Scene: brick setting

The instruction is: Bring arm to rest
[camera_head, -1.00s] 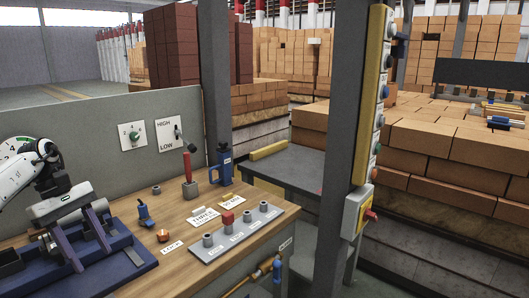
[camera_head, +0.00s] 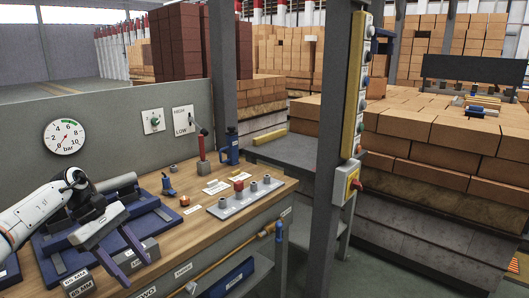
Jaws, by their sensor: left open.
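My left arm (camera_head: 35,212) comes in from the left, white with dark joints. My left gripper (camera_head: 124,256) is open, its two dark fingers spread and pointing down to the lower right. Whether the fingers touch anything cannot be told. My right gripper is out of view.
The bench holds a grey cylinder (camera_head: 116,182), a red-handled lever (camera_head: 202,155), a blue bottle-like tool (camera_head: 231,147) and a button panel (camera_head: 243,197). A gauge (camera_head: 64,136) is on the back panel. A steel post (camera_head: 338,110) stands right of the bench.

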